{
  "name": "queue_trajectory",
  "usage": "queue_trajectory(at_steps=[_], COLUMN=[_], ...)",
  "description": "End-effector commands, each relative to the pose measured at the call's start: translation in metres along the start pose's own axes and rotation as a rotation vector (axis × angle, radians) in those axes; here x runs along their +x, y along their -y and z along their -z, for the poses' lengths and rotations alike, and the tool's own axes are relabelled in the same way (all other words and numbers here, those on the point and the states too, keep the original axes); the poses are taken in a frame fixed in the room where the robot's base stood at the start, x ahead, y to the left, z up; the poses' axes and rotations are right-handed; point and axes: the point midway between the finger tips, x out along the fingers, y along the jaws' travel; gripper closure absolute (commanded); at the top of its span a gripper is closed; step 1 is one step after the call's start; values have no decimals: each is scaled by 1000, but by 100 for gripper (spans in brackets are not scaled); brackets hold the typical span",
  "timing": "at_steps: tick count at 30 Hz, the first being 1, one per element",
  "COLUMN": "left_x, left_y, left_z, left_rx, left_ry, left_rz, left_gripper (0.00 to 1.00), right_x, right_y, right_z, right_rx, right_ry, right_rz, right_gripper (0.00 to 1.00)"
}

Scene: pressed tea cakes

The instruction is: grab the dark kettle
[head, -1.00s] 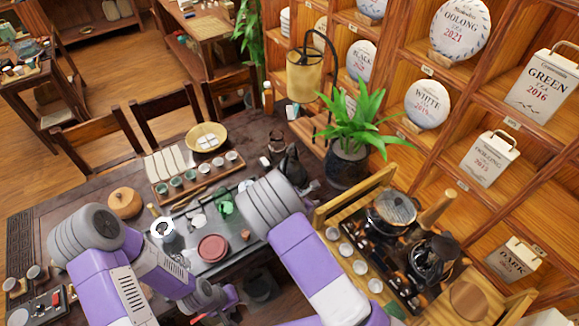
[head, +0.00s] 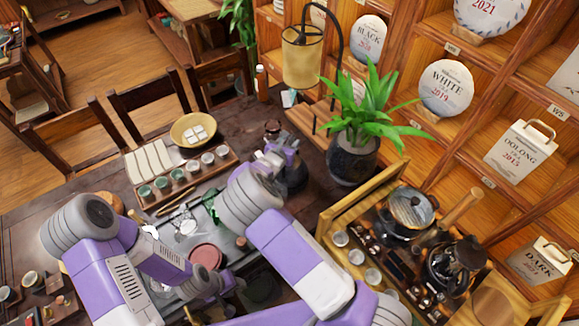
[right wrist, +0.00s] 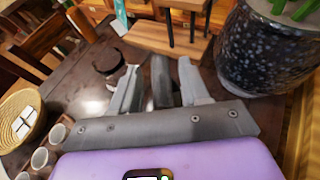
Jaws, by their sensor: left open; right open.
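The dark kettle (head: 294,178) stands on the dark table, left of the potted plant, partly hidden by my right gripper. My right gripper (head: 282,153) is open at the kettle. In the right wrist view, a dark upright part of the kettle (right wrist: 162,82) shows between the two spread fingers of the right gripper (right wrist: 160,88). I cannot tell whether the fingers touch it. My left gripper (head: 222,284) is open, low near the front of the table, far from the kettle, and largely hidden by its arm.
A small dark jar (head: 272,130) stands just behind the kettle; the plant pot (head: 352,162) stands close on its right. A tray of cups (head: 185,181) and a yellow bowl (head: 194,129) are to the left. A wooden stand (head: 325,119) is behind.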

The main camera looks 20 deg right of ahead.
Motion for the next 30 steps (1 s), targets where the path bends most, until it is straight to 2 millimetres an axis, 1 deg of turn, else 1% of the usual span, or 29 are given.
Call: queue_trajectory(at_steps=[1,3,6,14,21,23,30], left_x=[-1,-1,-1,-1,-1,-1,-1], left_y=[0,0,0,0,0,0,0], left_z=[0,0,0,0,0,0,0], left_rx=[0,0,0,0,0,0,0], left_ry=[0,0,0,0,0,0,0], left_rz=[0,0,0,0,0,0,0], left_gripper=[57,57,57,57,57,57,57], right_x=[9,18,25,27,27,27,27], right_y=[2,1,1,1,1,1,1], right_z=[2,2,1,2,2,2,2], right_rx=[-1,1,1,1,1,1,2], right_ry=[0,-1,0,-1,-1,-1,-2], right_rz=[2,1,0,0,0,0,0], right_gripper=[54,54,54,54,91,100,100])
